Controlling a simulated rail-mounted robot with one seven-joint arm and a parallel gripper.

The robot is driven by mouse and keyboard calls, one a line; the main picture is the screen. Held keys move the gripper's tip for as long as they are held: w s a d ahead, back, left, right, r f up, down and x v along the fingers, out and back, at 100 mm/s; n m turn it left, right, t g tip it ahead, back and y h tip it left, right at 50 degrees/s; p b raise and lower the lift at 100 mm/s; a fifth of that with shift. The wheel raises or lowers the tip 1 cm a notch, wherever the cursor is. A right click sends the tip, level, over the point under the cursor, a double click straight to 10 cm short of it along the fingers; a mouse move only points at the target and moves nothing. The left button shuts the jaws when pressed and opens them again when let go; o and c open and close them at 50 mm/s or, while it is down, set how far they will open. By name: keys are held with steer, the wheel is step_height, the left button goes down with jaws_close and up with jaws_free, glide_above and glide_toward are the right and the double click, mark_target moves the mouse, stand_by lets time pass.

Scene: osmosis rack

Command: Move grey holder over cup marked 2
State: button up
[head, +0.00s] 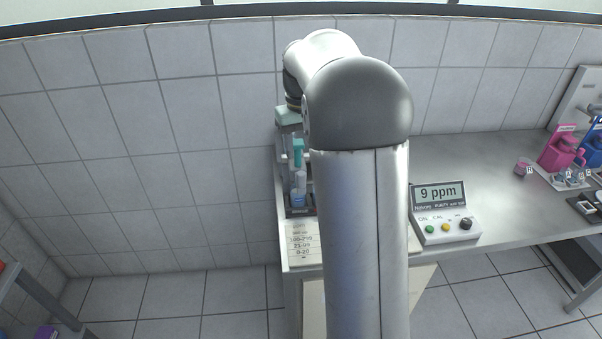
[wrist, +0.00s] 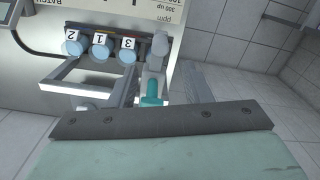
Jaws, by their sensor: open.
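Three pale blue cups stand in a row in the wrist view, with tags: cup 2 (wrist: 73,47) at the left, cup 1 (wrist: 101,52) in the middle, cup 3 (wrist: 128,55) at the right. A light grey upright piece, which looks like the grey holder (wrist: 159,46), is right of cup 3, with a teal part (wrist: 152,94) at its near end. My gripper (wrist: 162,84) is open, with its fingers on either side of the teal part. Contact cannot be told. In the head view my gripper (head: 289,132) is partly hidden by my arm, above the teal part (head: 298,150).
A meter (head: 440,194) reading 9 ppm stands on the bench (head: 455,150), right of my arm. A printed range card (head: 303,243) lies at the bench's front left. Pink and blue items (head: 562,148) stand at far right. The bench between is mostly clear.

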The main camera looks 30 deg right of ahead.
mark_target(302, 172)
step_height(302, 172, down, 9)
steer(key=shift+f+p, duration=0.15)
steer(key=shift+p, duration=0.4)
jaws_close()
